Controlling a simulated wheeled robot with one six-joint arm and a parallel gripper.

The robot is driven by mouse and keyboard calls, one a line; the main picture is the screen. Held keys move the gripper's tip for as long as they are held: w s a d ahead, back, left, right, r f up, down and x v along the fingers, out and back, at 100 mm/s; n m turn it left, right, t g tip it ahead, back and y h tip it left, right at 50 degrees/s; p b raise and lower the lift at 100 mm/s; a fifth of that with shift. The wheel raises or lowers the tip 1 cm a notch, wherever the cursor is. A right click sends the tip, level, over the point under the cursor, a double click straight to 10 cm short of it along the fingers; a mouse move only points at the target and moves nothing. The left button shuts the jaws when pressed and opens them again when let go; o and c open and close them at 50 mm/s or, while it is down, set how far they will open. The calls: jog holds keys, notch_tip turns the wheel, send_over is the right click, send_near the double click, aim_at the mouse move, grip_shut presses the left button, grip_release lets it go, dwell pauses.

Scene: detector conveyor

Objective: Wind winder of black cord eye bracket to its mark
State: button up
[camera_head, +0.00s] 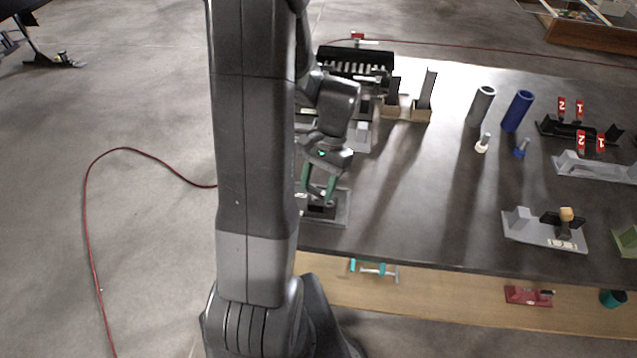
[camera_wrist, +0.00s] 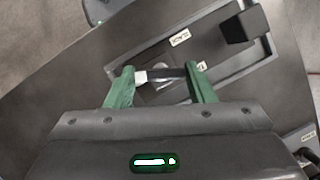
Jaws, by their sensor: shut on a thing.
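My gripper (camera_head: 319,190) points down over a grey base plate (camera_head: 341,213) at the table's front left edge. In the wrist view its green fingers (camera_wrist: 160,84) stand apart, gripping a short dark bar with a pale end, which I take to be the winder (camera_wrist: 170,73). The bracket (camera_wrist: 208,45) below it is a grey plate with a raised rim. A black block (camera_wrist: 243,27) stands at its far right corner. White labels (camera_wrist: 180,37) lie on it. The label lettering, the mark and the cord are too small or hidden to read.
Behind my gripper are a black rack (camera_head: 355,62) and two brown holders with upright plates (camera_head: 423,108). A grey tube (camera_head: 481,106) and a blue tube (camera_head: 518,110) stand further right. A grey fixture (camera_head: 545,236) sits at the front right. The table's middle is clear.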

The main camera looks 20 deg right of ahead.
jog(key=n+g+h, duration=0.1)
jog(key=n, duration=0.3)
jog(key=shift+w+a+n, duration=0.1)
jog(key=shift+n, duration=0.3)
jog(key=shift+h, duration=0.3)
jog(key=o, duration=1)
jog(key=v, duration=1.3)
jog(key=shift+w+r+b, duration=0.25)
jog(key=shift+r+b, duration=0.05)
jog(key=shift+r, duration=0.05)
jog(key=shift+f, duration=0.1)
